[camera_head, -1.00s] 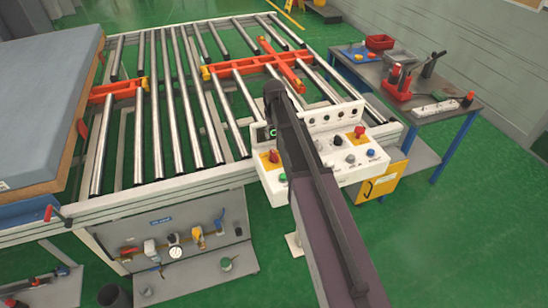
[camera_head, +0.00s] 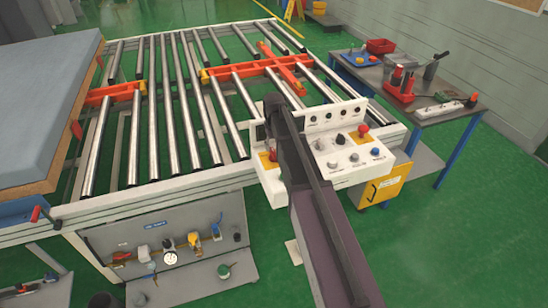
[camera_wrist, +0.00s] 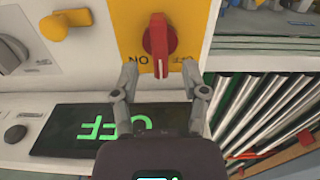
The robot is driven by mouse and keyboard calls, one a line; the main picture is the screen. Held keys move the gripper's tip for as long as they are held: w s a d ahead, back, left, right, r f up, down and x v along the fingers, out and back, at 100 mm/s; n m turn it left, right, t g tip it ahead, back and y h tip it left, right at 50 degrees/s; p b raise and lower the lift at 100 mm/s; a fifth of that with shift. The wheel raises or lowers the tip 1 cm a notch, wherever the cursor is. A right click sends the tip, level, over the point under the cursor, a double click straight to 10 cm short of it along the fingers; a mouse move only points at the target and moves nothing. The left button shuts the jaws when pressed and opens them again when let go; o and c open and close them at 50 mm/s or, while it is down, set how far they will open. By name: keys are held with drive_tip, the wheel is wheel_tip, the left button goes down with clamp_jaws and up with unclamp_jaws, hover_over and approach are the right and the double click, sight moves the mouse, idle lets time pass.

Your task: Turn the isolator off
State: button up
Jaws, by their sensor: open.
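The isolator is a red rotary knob on a yellow plate. In the wrist view the knob (camera_wrist: 159,37) stands upright in the picture, with upside-down lettering beside its lower end, partly hidden. My gripper (camera_wrist: 160,76) is open and empty. Its two fingertips lie just below the knob in the picture, one to each side, and I see no contact. A black display (camera_wrist: 70,128) with upside-down green letters, seemingly OFF, is partly hidden by my gripper. In the head view the isolator (camera_head: 271,156) is at the left of the white control panel (camera_head: 343,181); my arm hides the gripper there.
A second red control (camera_head: 362,131) on yellow and several buttons sit farther right on the panel. The roller table (camera_head: 160,183) lies behind, with a grey-blue mattress (camera_head: 45,100) at left. A tool table (camera_head: 455,117) stands right. In the wrist view, a yellow knob (camera_wrist: 62,24) is upper left.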

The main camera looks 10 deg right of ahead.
sight(274, 152)
drive_tip(key=shift+f+b, duration=1.65)
drive_tip(key=shift+f, duration=0.35)
clamp_jaws()
